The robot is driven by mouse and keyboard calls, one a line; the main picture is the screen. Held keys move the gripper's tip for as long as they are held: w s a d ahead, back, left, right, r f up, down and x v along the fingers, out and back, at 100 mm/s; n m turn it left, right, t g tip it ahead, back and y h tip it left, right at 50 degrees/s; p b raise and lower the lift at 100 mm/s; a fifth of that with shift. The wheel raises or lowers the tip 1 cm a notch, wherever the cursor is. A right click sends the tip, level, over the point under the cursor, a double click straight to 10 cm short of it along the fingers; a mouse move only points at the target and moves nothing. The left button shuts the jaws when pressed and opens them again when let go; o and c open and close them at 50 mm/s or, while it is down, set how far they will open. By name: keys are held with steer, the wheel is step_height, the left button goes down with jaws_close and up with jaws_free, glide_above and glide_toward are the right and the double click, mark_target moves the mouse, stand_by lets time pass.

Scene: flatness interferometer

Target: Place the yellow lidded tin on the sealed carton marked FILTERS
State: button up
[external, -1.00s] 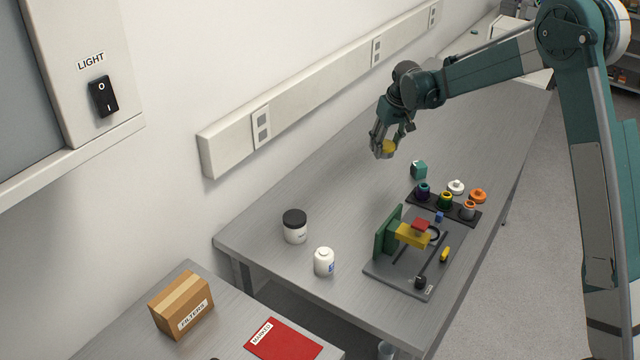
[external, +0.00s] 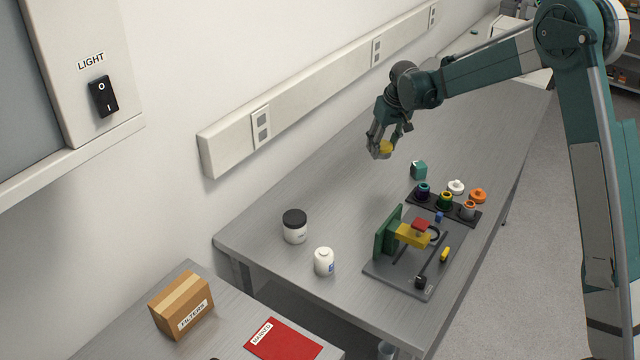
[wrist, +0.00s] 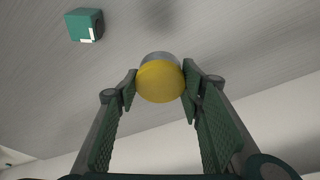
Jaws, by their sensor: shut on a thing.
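The yellow lidded tin (external: 386,148) is held between the fingertips of my gripper (external: 379,150), above the long grey bench. In the wrist view, the tin (wrist: 160,82) shows its round yellow lid and a grey side, with a finger of my gripper (wrist: 159,84) on each side. The sealed carton marked FILTERS (external: 181,304) is a brown box with a tape strip along its top. It stands on the nearer table at the lower left, far from my gripper. Its top is bare.
A black-lidded jar (external: 295,227) and a white bottle (external: 324,262) stand on the bench's near end. A teal box (external: 419,170) is near my gripper. A grey instrument plate (external: 385,275) lies at right. A red MANKID-like labelled sheet (external: 285,342) lies beside the carton.

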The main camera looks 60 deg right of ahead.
steer(key=w+a+r+n+y+p, duration=0.1)
steer(key=w+a+r+n, duration=0.3)
steer(key=a, duration=0.9)
steer(key=w+a+n+p, duration=0.1)
steer(key=w+a, duration=0.5)
steer(key=a, duration=0.8)
steer(key=w+a+r+n+y, duration=0.1)
steer(key=w+a+n, duration=0.35)
steer(key=a, duration=0.85)
steer(key=a+r+n+y+p, duration=0.1)
steer(key=a+r+n, duration=0.1)
steer(key=a, duration=1.7)
steer(key=s+a+r+n+p, duration=0.1)
steer(key=a+r+n, duration=0.2)
steer(key=a, duration=1.7)
steer(key=shift+r+n+y, duration=0.15)
steer(key=shift+n+y, duration=0.2)
steer(key=shift+y, duration=0.05)
steer(key=shift+s, duration=0.1)
glide_above(173, 293)
steer(key=shift+s+d+f+p, duration=0.1)
steer(key=shift+s+f+p, duration=0.05)
steer(key=shift+f, duration=0.9)
steer(key=shift+s+d+f+p, duration=0.1)
steer(key=shift+d+f+p, duration=0.05)
steer(key=shift+f, duration=0.9)
steer(key=shift+s+d+f+p, duration=0.1)
steer(key=shift+s+f+p, duration=0.05)
steer(key=shift+f, duration=0.9)
steer(key=shift+f, duration=1.9)
